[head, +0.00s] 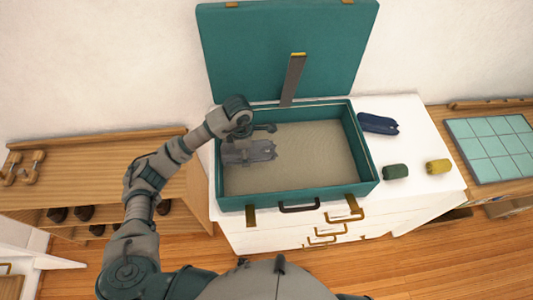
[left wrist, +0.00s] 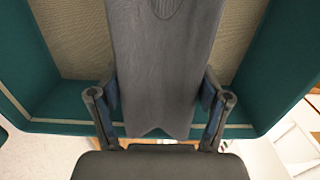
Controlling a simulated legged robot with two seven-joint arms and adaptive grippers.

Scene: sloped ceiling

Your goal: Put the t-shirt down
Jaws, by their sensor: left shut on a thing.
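A grey folded t-shirt (head: 248,153) is at the left side of the open teal suitcase (head: 369,165), over its beige inside. My left gripper (head: 256,130) reaches in over the suitcase's left wall and is shut on the t-shirt. In the left wrist view, the two fingers of the left gripper (left wrist: 160,92) are on either side of the t-shirt (left wrist: 160,60), with its neckline at the top. I cannot tell whether the t-shirt touches the suitcase floor. My right gripper is not in view.
The suitcase stands on a white dresser (head: 415,205), lid (head: 240,45) raised behind. To its right lie a folded blue garment (head: 378,123), a green roll (head: 396,172) and a yellow roll (head: 437,166). The suitcase's middle and right are empty. A wooden shoe rack (head: 100,165) stands left.

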